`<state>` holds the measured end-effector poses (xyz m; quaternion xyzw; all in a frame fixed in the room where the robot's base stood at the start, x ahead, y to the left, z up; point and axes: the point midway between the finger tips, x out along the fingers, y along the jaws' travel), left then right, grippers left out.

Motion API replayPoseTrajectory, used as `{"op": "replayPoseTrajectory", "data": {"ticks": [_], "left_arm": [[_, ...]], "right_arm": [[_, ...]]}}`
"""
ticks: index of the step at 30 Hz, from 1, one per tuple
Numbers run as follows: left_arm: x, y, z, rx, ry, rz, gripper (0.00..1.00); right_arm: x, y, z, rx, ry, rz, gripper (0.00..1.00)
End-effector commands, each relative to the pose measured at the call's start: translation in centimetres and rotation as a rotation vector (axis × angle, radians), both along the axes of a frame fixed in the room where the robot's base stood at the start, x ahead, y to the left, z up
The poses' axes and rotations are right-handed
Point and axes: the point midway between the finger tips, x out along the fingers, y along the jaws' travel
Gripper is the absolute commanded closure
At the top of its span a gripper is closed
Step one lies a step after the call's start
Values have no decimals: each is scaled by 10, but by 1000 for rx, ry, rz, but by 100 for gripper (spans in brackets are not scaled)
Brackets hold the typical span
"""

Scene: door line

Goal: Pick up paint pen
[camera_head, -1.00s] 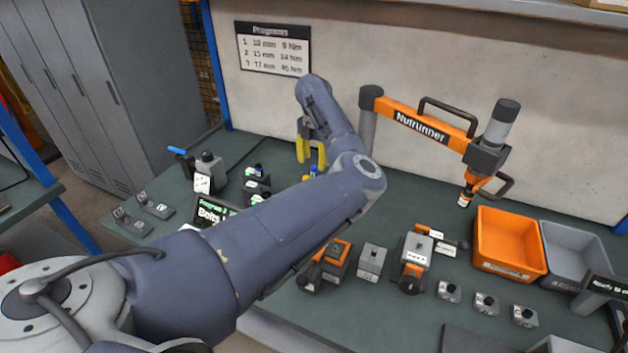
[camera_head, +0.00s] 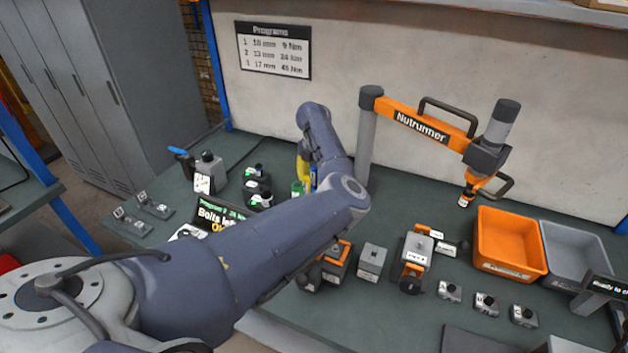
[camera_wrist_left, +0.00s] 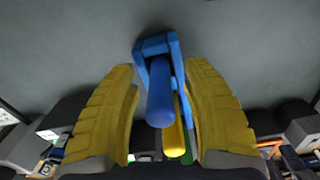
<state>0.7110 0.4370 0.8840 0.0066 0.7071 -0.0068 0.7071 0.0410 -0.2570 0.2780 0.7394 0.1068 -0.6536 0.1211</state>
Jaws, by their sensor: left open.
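My left gripper (camera_wrist_left: 162,70) is open in the left wrist view, with its yellow fingers on either side of a group of upright pen-like things. A thick blue one (camera_wrist_left: 160,95) stands nearest the camera, between the fingers. A yellow one with a green end (camera_wrist_left: 174,138) is beside it, lower in the picture. A blue holder frame (camera_wrist_left: 158,45) stands around them. I cannot tell which is the paint pen. In the head view my left gripper (camera_head: 303,168) is mostly hidden behind my arm. My right gripper is not in view.
Dark bottles (camera_head: 257,185) and a grey container (camera_head: 210,172) stand left of the gripper. The orange nutrunner arm (camera_head: 420,122) rises on a post to the right. An orange bin (camera_head: 508,241) and a grey bin (camera_head: 575,252) are at far right. Several small blocks lie on the green bench.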

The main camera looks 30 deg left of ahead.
Motion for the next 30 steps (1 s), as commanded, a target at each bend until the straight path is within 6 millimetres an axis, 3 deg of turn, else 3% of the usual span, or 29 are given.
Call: {"op": "replayPoseTrajectory", "data": {"ticks": [7, 20, 30], "left_arm": [[0, 0, 0, 0, 0, 0, 51], [0, 0, 0, 0, 0, 0, 100], [0, 0, 0, 0, 0, 0, 100]], "right_arm": [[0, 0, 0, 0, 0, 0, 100], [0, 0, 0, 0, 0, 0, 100], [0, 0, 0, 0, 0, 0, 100]]}}
